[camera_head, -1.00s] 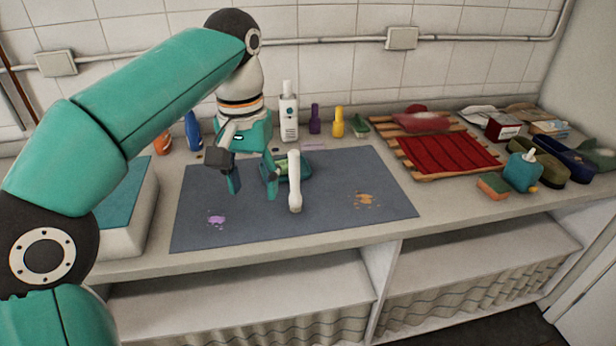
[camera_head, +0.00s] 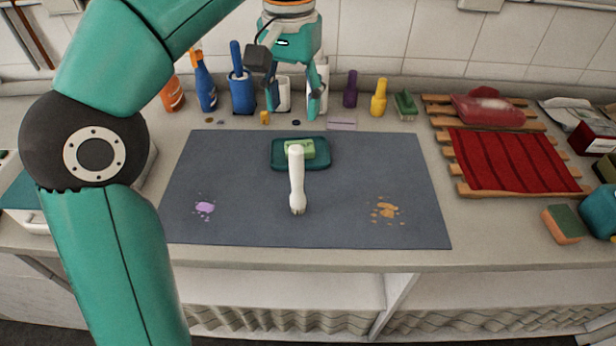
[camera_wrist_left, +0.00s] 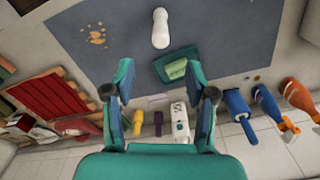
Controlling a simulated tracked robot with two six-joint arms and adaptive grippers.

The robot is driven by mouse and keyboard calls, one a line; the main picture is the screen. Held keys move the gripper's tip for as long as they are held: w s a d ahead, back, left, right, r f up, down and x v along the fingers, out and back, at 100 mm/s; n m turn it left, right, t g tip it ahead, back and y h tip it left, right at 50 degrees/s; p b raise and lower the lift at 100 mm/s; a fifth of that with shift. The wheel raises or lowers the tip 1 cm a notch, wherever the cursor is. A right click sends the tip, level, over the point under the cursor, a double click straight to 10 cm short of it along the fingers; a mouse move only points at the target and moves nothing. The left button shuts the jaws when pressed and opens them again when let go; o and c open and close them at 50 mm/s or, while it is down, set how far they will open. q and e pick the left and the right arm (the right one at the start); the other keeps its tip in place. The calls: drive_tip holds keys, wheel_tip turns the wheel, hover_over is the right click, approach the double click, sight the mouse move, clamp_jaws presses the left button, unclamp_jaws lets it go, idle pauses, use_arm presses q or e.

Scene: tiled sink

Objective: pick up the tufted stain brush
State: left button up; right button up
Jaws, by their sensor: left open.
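A white long-handled tool (camera_head: 297,182) with a small tufted-looking lower end lies on the grey mat (camera_head: 240,165); it looks like the stain brush. Its upper end overlaps a teal dish (camera_head: 322,160) holding a green block (camera_head: 307,149); I cannot tell whether they touch. In the left wrist view the white tool (camera_wrist_left: 160,30) is beyond the open fingers, foreshortened. My left gripper (camera_head: 292,104) is open and empty, above the counter behind the dish, apart from the tool. My right gripper is not in view.
A purple stain (camera_head: 205,208) and an orange stain (camera_head: 386,210) mark the mat. Several bottles and a blue holder (camera_head: 243,93) stand along the back wall. A wooden rack with red cloth (camera_head: 512,160) is at right.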

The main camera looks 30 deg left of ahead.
sight(297, 149)
use_arm(q)
drive_tip(key=f+b, duration=0.1)
drive_tip(key=f, duration=0.5)
drive_tip(key=f+b, duration=0.1)
drive_tip(key=f, duration=0.2)
drive_tip(key=shift+w+d+f+b, duration=0.1)
drive_tip(key=shift+w+f+b, duration=0.2)
drive_tip(key=shift+f, duration=0.1)
drive_tip(key=shift+w+a+f, duration=0.1)
drive_tip(key=shift+a+f, duration=0.05)
drive_tip(key=shift+f, duration=1.3)
drive_tip(key=shift+w+a+f, duration=0.1)
drive_tip(key=shift+f, duration=1.35)
clamp_jaws()
drive_tip(key=shift+r, duration=0.2)
